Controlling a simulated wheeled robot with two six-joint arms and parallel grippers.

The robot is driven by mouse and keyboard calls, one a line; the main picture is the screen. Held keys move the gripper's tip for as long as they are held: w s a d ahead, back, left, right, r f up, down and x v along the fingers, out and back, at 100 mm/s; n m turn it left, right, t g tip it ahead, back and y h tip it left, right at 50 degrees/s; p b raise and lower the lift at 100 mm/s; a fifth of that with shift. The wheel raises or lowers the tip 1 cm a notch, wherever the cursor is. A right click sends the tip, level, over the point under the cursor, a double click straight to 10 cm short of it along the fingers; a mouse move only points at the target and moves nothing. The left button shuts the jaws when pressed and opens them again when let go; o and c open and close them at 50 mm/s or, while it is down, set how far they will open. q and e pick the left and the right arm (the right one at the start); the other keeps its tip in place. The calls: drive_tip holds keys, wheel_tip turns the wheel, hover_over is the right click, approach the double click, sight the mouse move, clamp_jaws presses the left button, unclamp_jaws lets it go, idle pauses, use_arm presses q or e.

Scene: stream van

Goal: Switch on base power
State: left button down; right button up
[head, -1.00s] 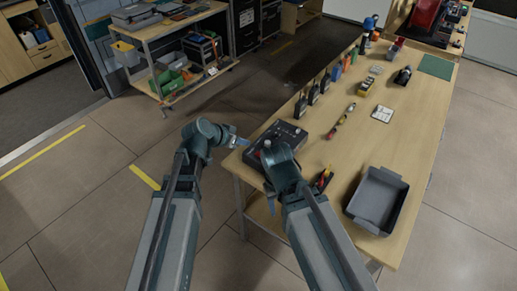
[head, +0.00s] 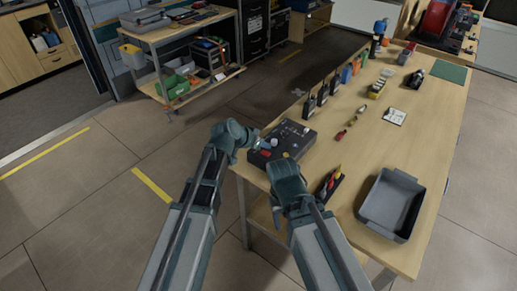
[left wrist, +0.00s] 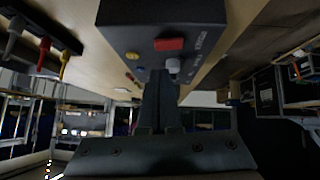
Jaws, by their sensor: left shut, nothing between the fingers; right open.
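A dark control box (head: 297,138) sits at the near left corner of the wooden table. In the left wrist view the box (left wrist: 120,14) fills the top, with a red rocker switch (left wrist: 169,44), a grey knob (left wrist: 173,65) and small yellow buttons (left wrist: 132,56). Its lettering is too small to read. My left gripper (head: 264,144) is shut and empty at the box's left side. In the left wrist view its fingertips (left wrist: 160,74) are close beside the grey knob; I cannot tell if they touch. My right gripper (head: 278,215) is low by the table's near edge, mostly hidden by its wrist.
A grey open bin (head: 392,203) stands at the table's near right. A holder with red and yellow-handled tools (head: 328,184) is by the near edge. Several black radios (head: 309,107) line the left edge. A shelf cart (head: 180,50) stands beyond open floor.

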sight(269, 154)
use_arm(q)
drive_tip(key=shift+s+d+f+b, duration=0.1)
drive_tip(key=shift+s+f+b, duration=0.05)
drive_tip(key=shift+f+b, duration=1.05)
drive_tip(key=shift+f, duration=0.2)
drive_tip(key=shift+s+d+f, duration=0.15)
drive_tip(key=shift+f, duration=0.35)
drive_tip(key=shift+r, duration=0.3)
drive_tip(key=shift+a, duration=0.2)
drive_tip(key=shift+w+a+r, duration=0.15)
drive_tip(key=shift+w+a, duration=0.35)
drive_tip(key=shift+w, duration=0.05)
drive_tip(key=shift+r, duration=0.1)
